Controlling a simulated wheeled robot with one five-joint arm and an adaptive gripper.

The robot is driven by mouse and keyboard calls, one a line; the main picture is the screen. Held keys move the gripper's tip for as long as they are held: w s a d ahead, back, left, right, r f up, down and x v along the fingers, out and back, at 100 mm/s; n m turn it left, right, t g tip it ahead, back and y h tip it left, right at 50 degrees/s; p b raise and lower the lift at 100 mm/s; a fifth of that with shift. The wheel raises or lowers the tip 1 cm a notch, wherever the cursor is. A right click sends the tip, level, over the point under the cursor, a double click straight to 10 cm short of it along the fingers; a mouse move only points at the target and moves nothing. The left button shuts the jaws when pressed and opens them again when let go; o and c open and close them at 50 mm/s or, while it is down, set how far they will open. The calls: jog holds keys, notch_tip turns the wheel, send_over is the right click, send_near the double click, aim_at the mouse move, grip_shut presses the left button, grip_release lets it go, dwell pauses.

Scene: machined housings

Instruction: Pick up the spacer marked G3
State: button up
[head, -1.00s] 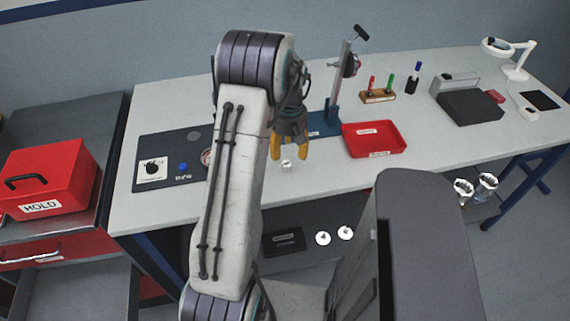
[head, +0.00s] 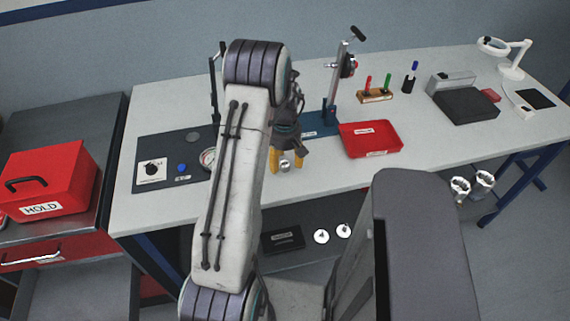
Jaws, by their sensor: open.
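A small silver, round part (head: 285,165), possibly the spacer, sits on the light bench top near its front edge. It is too small to read any G3 mark. My gripper (head: 286,160) is open, its yellow fingers pointing down, one to each side of the silver part in the head view. I cannot tell whether the fingers touch it. My arm covers part of the bench to the left.
A red tray (head: 371,153) lies right of my gripper, with a blue-based stand (head: 322,127) behind. A dark panel with a knob (head: 152,168) and a gauge (head: 208,158) is at left. A red HOLD box (head: 45,180) stands further left.

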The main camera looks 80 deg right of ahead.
jog(key=shift+f, duration=1.05)
jog(key=shift+c, duration=0.3)
grip_shut()
jog(key=shift+r, duration=0.1)
